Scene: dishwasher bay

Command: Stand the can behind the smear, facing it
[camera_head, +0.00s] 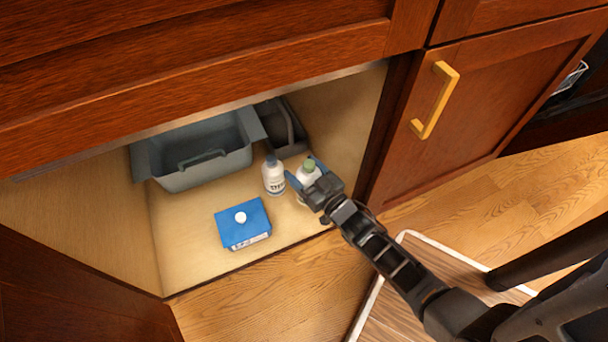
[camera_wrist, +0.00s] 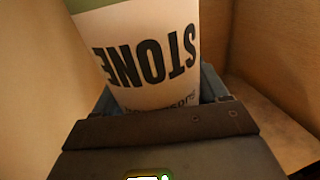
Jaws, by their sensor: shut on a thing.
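A white can with a green top (camera_head: 307,173) is between the fingers of my gripper (camera_head: 305,178), inside the open cabinet near its right side. My gripper is shut on it. In the wrist view the can (camera_wrist: 150,50) fills the upper middle, and its label reads STONE, upside down in that picture. The gripper (camera_wrist: 160,108) hides the can's far end there. I cannot tell whether the can touches the cabinet floor. No smear can be made out in either view.
A white bottle with a grey-blue cap (camera_head: 273,176) stands just left of the can. A blue box (camera_head: 243,232) lies front left. A grey tub (camera_head: 174,180) and a dark caddy (camera_head: 292,150) are behind. The cabinet's right wall (camera_head: 345,130) is close.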

